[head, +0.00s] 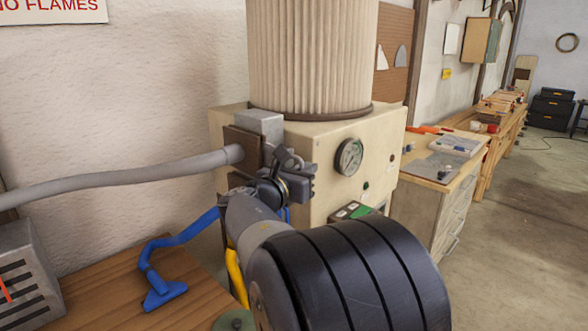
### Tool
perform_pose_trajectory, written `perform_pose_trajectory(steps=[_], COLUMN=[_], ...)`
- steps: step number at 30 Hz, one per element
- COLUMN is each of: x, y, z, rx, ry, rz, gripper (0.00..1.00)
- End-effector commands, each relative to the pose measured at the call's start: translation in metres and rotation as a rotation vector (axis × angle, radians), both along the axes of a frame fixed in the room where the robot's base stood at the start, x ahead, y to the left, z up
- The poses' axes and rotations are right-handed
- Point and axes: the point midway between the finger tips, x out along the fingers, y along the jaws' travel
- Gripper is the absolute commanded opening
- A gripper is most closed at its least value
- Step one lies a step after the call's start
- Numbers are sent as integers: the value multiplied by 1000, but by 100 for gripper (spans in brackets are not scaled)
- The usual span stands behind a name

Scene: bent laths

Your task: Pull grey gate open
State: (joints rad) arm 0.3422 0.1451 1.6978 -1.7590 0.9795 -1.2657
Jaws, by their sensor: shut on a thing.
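The grey gate (260,126) is a small block standing at the front left corner of the cream dust machine (311,190), against a dark brown plate (238,140). A thick grey hose (120,178) runs in from the left and ends at this plate. My gripper (268,172) is at the gate's near side, just below and right of the visible block. Its dark jaws are shut on the gate. My wrist and arm hide the lower part of the gate and the exact place of the grip.
A wooden bench (100,300) with a blue nozzle (163,292) and a grey slotted box (22,275) lies at lower left. A pressure gauge (349,157) sits on the machine's front. A drawer cabinet (436,215) stands to the right. The floor (525,230) beyond is clear.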

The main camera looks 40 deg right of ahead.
Motion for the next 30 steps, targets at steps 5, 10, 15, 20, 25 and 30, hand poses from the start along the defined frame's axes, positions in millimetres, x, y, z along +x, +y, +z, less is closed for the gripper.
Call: perform_pose_trajectory(steps=[5, 10, 15, 20, 25, 30], x=[-21, -24, -24, -23, -23, -25], y=[-2, -2, -2, -2, -2, 5], z=[0, 0, 0, 0, 0, 0], rx=[0, -1, 0, 0, 0, 0], ry=[-2, -1, -1, -1, -1, -2], rz=[-2, -1, -1, 0, 0, 2], gripper=[0, 0, 0, 18, 18, 18])
